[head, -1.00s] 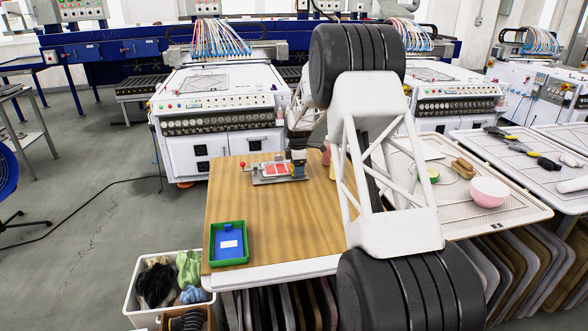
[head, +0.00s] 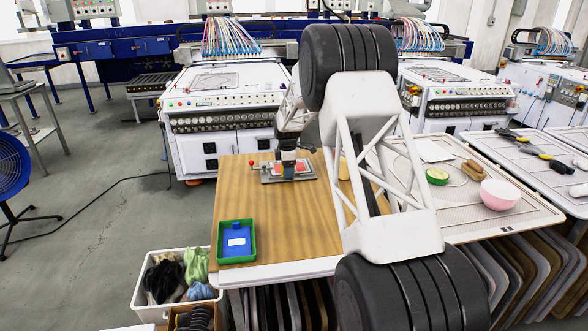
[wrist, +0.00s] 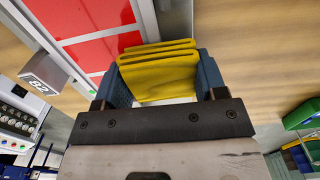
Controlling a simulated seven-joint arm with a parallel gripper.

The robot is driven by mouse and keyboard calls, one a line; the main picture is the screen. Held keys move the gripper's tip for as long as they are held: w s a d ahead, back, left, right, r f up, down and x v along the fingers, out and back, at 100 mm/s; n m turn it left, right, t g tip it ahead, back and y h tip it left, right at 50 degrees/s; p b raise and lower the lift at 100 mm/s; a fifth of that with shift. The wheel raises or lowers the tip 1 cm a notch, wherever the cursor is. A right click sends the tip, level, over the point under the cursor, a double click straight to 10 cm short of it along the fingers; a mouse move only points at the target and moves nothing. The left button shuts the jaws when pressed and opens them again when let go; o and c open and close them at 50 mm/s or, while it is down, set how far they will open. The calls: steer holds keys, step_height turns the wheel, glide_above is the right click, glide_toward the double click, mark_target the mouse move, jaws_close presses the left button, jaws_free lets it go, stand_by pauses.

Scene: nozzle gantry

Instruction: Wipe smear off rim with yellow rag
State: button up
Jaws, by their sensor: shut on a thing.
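My gripper (wrist: 158,85) is shut on a folded yellow rag (wrist: 160,68), which sits between its blue fingers. In the head view my gripper (head: 288,162) is over the middle of a small grey fixture (head: 267,179) with a red panel (head: 302,168). In the wrist view the red panel (wrist: 85,18) has pale borders, and the rag overlaps its edge. I cannot tell whether the rag touches the rim. No smear can be made out; the rag and gripper hide part of the fixture.
A green tray (head: 251,257) with a blue insert is at the table's front left. A red knob (head: 251,163) stands at the fixture's left. A pink bowl (head: 500,195) and a green bowl (head: 437,176) are on the right table. The wooden tabletop (head: 290,220) is clear in front of the fixture.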

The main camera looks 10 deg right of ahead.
steer(key=shift+a+r, duration=0.15)
steer(key=shift+r, duration=3.9)
steer(key=shift+s+a, duration=0.1)
